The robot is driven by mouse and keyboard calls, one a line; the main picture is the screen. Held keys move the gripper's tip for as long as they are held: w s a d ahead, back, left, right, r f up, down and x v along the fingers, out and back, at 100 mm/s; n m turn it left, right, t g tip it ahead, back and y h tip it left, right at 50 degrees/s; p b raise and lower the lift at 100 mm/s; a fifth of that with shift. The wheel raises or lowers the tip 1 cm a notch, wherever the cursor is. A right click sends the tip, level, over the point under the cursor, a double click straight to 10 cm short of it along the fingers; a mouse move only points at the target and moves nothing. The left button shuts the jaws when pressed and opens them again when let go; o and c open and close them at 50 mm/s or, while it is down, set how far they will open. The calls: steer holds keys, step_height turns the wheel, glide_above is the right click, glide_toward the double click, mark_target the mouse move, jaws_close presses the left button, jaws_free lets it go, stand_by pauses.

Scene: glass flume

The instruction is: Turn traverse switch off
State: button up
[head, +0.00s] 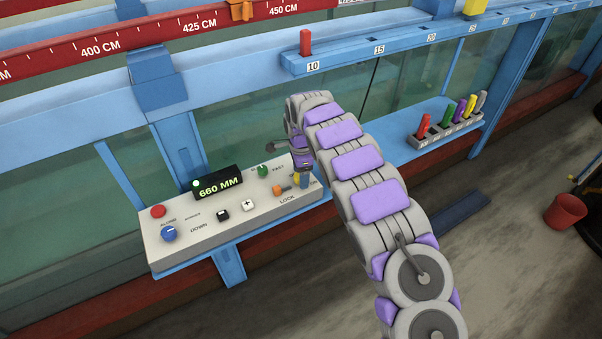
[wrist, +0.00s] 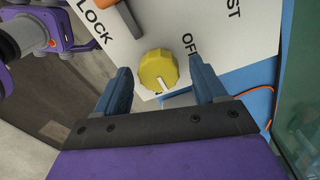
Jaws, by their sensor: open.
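A round yellow knob (wrist: 158,70) with a white pointer mark sits on the pale control panel (wrist: 222,55) in the wrist view. The word OFF is printed to its upper right, and the pointer faces down toward my gripper, away from that word. No "traverse" label is readable. My gripper (wrist: 160,76) is open, with one blue finger on each side of the knob and gaps visible between. In the head view, my gripper (head: 301,165) hangs over the right end of the panel and partly hides the yellow knob (head: 297,180).
The panel also carries a lit 660 MM display (head: 218,183), a red button (head: 158,211), a blue knob (head: 168,233), a green knob (head: 262,171) and an orange lever (head: 281,190) near LOCK. A rack (head: 446,130) of coloured pegs stands right. A red bucket (head: 566,211) is on the floor.

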steer(key=shift+a, duration=0.15)
steer(key=shift+c, duration=1.4)
steer(key=c, duration=0.8)
steer(key=shift+r, duration=0.1)
steer(key=shift+n, duration=0.3)
steer(key=n+p, duration=0.2)
steer(key=shift+r+n+p, duration=0.15)
steer(key=shift+n+p, duration=0.15)
steer(key=n+p, duration=0.3)
steer(key=n, duration=0.2)
steer(key=shift+w, duration=0.15)
steer(key=n+p, duration=0.2)
steer(key=n, duration=0.3)
steer(key=shift+n, duration=0.4)
steer(key=shift+n+p, duration=0.9)
steer(key=shift+n, duration=1)
